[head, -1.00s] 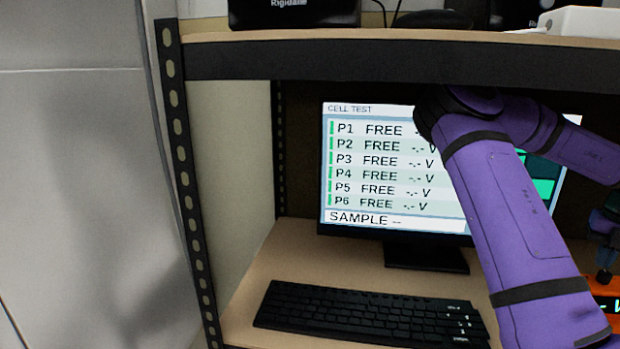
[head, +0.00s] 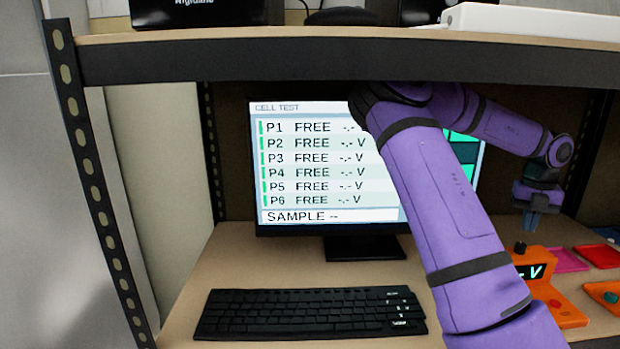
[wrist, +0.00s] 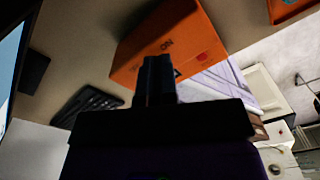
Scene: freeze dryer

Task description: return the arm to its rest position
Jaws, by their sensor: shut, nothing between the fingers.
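My purple arm crosses the right half of the head view, in front of the monitor. My gripper (head: 533,218) points down over the right part of the shelf, just above and behind an orange device (head: 540,290) with a small lit display. In the wrist view my gripper (wrist: 158,65) is shut with nothing in it. The orange device (wrist: 165,38) shows just beyond the fingertips there. I cannot tell the exact gap between them.
A monitor (head: 330,215) reads CELL TEST, with P1 to P6 FREE. A black keyboard (head: 310,313) lies before it. Pink (head: 568,260) and red (head: 600,256) trays lie at right. The upper shelf edge (head: 330,62) runs just above my arm. A perforated post (head: 95,180) stands at left.

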